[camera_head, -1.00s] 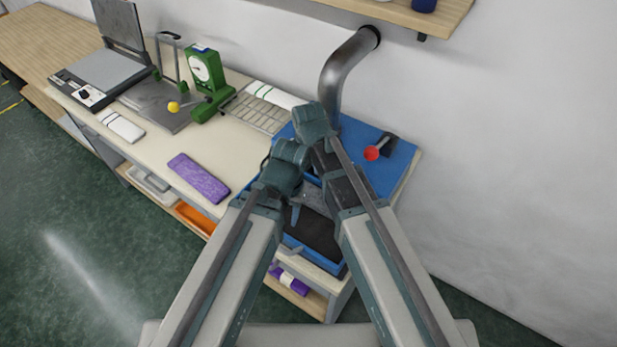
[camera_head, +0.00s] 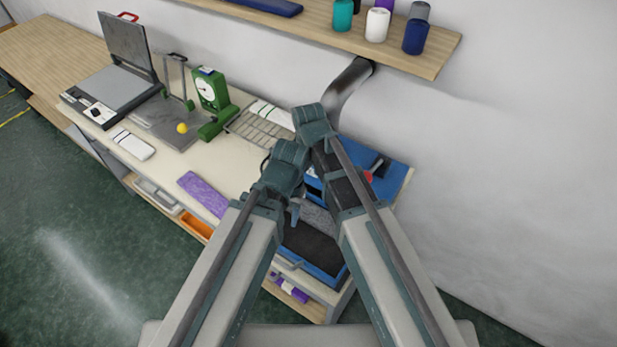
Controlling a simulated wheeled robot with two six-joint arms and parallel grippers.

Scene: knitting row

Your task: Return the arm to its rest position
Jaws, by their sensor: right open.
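My two arms come up from the lower left and lower right and fold close together at the middle of the view. A small part of my right gripper (camera_head: 297,211) shows in the gap between the arms, above the blue-edged tray, and it is open. I see nothing held in it. My left gripper is hidden behind the arm links, so its jaws do not show.
The worktable (camera_head: 165,172) holds a green dial scale (camera_head: 212,92), a purple knitted piece (camera_head: 203,194), a white piece (camera_head: 133,144) and a wire rack (camera_head: 262,131). A blue-edged tray (camera_head: 318,272) lies below my arms. A shelf (camera_head: 330,32) with yarn cones hangs above.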

